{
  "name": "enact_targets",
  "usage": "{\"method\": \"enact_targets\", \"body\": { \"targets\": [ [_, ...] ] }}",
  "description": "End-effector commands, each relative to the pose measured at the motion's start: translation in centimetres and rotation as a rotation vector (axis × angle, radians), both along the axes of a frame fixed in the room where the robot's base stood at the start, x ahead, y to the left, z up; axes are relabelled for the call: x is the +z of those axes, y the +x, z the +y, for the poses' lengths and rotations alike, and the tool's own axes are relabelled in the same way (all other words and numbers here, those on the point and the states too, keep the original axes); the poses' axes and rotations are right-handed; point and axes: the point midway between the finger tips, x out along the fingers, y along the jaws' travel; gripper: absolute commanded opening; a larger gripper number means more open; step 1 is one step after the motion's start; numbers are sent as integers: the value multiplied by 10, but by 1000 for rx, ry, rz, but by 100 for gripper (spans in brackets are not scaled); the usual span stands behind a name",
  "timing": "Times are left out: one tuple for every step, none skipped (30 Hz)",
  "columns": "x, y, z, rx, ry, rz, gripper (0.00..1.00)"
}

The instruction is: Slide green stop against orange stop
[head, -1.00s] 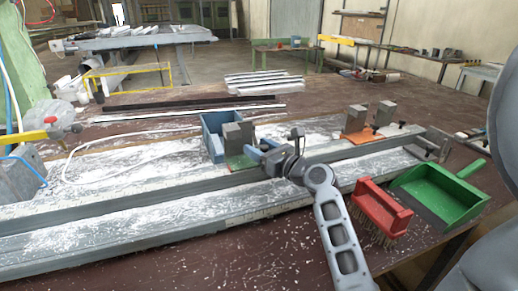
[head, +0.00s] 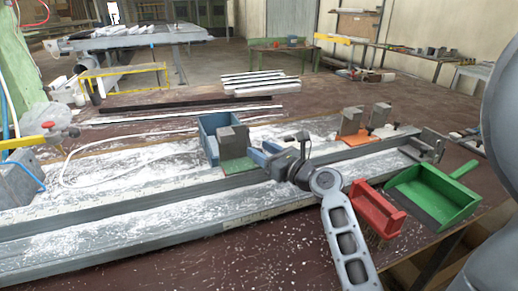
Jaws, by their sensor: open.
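The green stop, a grey metal block on a green base (head: 238,166), stands upright on the long metal profile (head: 120,205) near the middle of the head view. The orange stop, with grey blocks on an orange base (head: 354,139), stands farther right along the same profile. A clear gap lies between the two stops. My gripper (head: 262,153) has blue fingers, open and pointing left toward the green stop, just right of its block. Whether a finger touches the green base cannot be told. The gripper body and wrist partly hide the profile between the stops.
A blue bin (head: 208,124) stands right behind the green stop. A red brush (head: 374,207) and a green dustpan (head: 430,198) lie at the front right. An end bracket (head: 424,147) sits at the profile's right end. White chips and a pale hose cover the bench left.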

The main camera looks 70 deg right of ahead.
Motion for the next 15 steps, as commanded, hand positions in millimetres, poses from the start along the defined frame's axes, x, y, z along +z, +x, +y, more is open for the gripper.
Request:
{"method": "enact_targets", "body": {
  "targets": [
    [2,-3,2,-1,1,0,50],
    [3,-5,2,-1,1,0,50],
    [4,-7,3,-1,1,0,50],
    [5,-8,4,-1,1,0,50],
    [5,-10,5,-1,1,0,50],
    [6,-12,6,-2,1,0,50],
    [7,-14,6,-2,1,0,50],
    [7,-16,7,-2,1,0,50],
    [8,-18,8,-2,2,1,50],
    [9,-19,9,-2,2,0,50],
    [10,-21,10,-2,1,0,50],
    [11,-23,11,-2,1,0,50],
    [12,-24,12,-1,1,0,50],
    [12,-26,13,-2,0,0,50],
    [13,-28,14,-2,0,1,50]
  ]
}}
